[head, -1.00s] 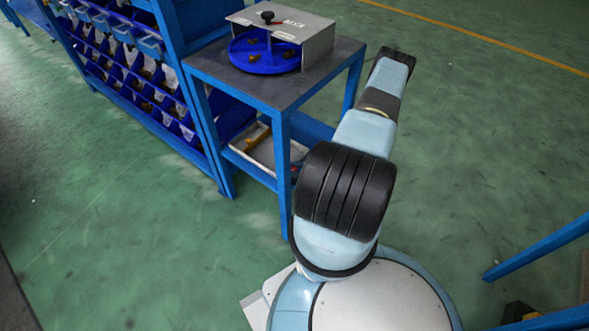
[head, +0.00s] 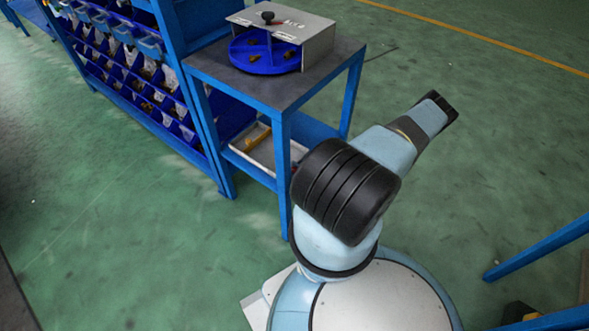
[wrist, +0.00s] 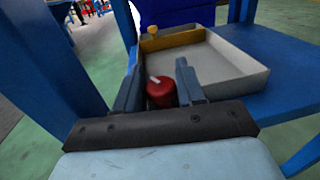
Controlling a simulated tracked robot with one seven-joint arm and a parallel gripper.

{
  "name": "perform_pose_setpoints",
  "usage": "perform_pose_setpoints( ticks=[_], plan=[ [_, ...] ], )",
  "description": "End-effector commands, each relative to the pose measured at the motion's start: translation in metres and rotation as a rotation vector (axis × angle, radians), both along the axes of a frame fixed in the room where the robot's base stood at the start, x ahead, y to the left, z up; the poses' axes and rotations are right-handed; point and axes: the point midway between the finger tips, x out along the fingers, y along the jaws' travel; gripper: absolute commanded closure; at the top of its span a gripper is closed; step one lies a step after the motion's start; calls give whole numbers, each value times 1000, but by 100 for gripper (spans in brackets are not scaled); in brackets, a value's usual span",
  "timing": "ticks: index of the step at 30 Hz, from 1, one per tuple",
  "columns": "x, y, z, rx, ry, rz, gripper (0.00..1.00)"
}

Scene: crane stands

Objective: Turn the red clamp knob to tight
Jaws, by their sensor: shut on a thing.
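The red clamp knob (wrist: 160,94) shows in the wrist view as a short red cylinder with a white mark on its top. It sits between the two fingers of my gripper (wrist: 158,76), which is shut on it. The fingers stand on its left and right sides and hide part of its flanks. What the knob is mounted on is hidden by my gripper. The white mark points up and to the left in the wrist view.
A blue-framed table (head: 282,92) carries a grey box (head: 318,45) with a black knob (head: 267,17) and a blue turntable (head: 240,55). A shallow tray (wrist: 238,72) lies on its lower shelf, near the knob. A blue bin rack (head: 120,70) stands left.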

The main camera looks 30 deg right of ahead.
Motion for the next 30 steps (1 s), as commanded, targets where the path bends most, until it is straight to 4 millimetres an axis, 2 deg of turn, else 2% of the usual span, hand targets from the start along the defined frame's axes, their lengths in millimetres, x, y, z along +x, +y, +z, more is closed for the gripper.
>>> perform_pose_setpoints(
  ticks=[1,9,24,25,30],
  plan=[
    [2,-5,1,-4,-5,-35,92],
    [2,-5,1,-5,-5,-118,92],
    [1,-5,1,-5,-4,-134,92],
    [1,-5,1,-5,-4,-134,61],
    [1,-3,0,-4,-3,-131,44]
  ],
)
